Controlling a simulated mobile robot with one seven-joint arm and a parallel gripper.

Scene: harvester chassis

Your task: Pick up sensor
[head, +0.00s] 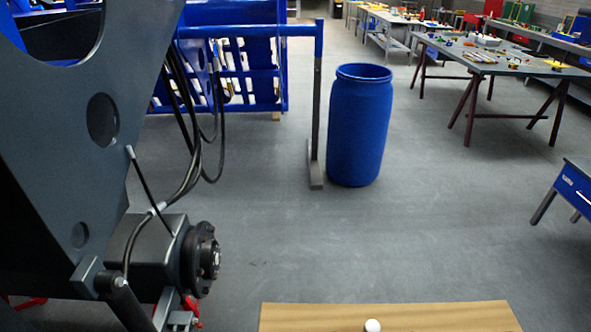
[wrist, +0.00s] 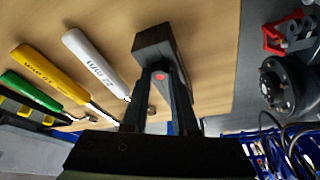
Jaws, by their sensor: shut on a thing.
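The sensor (wrist: 157,42) is a dark, box-shaped block with a red round spot on its lower part, in the upper middle of the wrist view. My gripper (wrist: 160,84) comes from the bottom of that view, with its two dark fingers on either side of the sensor's narrower lower part. It is shut on the sensor. Behind the sensor is a wooden tabletop (wrist: 205,85); I cannot tell whether the sensor touches it. The head view shows neither the gripper nor the sensor, only part of the wooden top (head: 440,317) at the bottom edge.
White (wrist: 92,58), yellow (wrist: 48,72) and green (wrist: 25,88) handled tools lie left of the sensor. The grey chassis (head: 55,130) with a hub (head: 200,258) and hoses stands left in the head view. A blue barrel (head: 360,125) stands beyond clear floor; workbenches are at right.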

